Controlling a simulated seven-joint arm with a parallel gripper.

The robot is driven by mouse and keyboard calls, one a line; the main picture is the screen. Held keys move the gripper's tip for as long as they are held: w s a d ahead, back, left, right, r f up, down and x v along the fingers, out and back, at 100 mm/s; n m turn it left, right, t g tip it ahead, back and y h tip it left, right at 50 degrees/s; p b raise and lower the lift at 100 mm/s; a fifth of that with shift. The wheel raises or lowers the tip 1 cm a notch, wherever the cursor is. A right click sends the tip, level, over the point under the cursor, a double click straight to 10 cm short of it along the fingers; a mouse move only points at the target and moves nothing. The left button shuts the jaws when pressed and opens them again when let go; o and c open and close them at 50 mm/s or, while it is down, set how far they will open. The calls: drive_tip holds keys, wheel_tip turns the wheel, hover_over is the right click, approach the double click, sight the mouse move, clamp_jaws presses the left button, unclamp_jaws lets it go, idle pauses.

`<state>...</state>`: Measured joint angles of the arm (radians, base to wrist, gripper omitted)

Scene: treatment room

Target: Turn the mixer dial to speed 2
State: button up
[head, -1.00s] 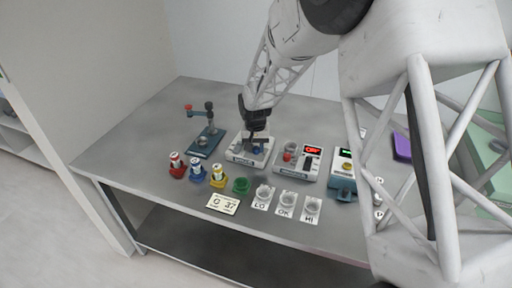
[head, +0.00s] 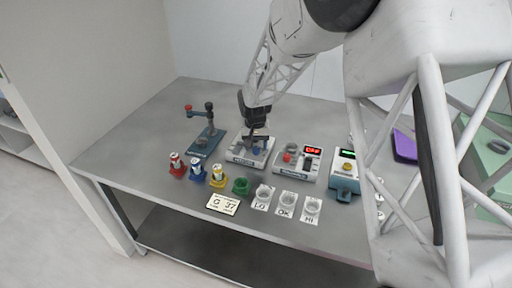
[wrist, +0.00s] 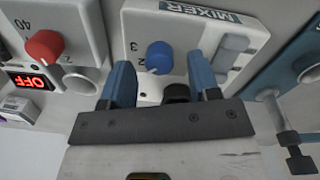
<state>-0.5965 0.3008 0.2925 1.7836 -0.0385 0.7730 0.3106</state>
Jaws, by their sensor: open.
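The mixer (head: 241,159) is a white box near the middle of the bench. In the wrist view the mixer (wrist: 136,28) fills the upper middle, with its name label at the top. Its round blue dial (wrist: 159,57) has the digits 3 and 2 printed at its left side; the speed it points at cannot be told. My gripper (wrist: 160,72) is open, with one blue finger on each side of the dial in the picture. Contact with the dial cannot be told. In the head view my gripper (head: 256,136) is over the mixer and hides part of it.
A white device with a red knob (wrist: 44,46) and an OFF display (head: 313,150) stands right of the mixer in the head view. A blue stand (head: 206,143) is at its left. Coloured holders with vials (head: 197,171) and labelled cups (head: 288,200) stand in front.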

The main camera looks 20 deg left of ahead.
sight(257, 148)
drive_tip(key=shift+a+r, duration=0.1)
drive_tip(key=shift+r, duration=3.1)
drive_tip(key=shift+d+r, duration=0.2)
drive_tip(key=shift+d, duration=0.05)
drive_tip(key=s+d+r+m, duration=0.1)
drive_tip(key=s+d+r, duration=0.35)
drive_tip(key=d, duration=0.45)
drive_tip(key=s+d+r+t, duration=0.1)
drive_tip(key=s+d+r, duration=0.2)
drive_tip(key=d+r, duration=0.45)
drive_tip(key=s+d+r+m, duration=0.1)
drive_tip(key=s+d+r, duration=0.25)
drive_tip(key=d, duration=0.65)
drive_tip(key=s+d+m, duration=0.1)
drive_tip(key=s+d, duration=0.8)
drive_tip(key=s, duration=0.3)
drive_tip(key=s+d+r+t, duration=0.1)
drive_tip(key=s+d, duration=0.8)
drive_tip(key=s, duration=0.4)
drive_tip(key=shift+s+m, duration=0.3)
drive_tip(key=shift+m, duration=0.1)
drive_tip(key=shift+c, duration=0.2)
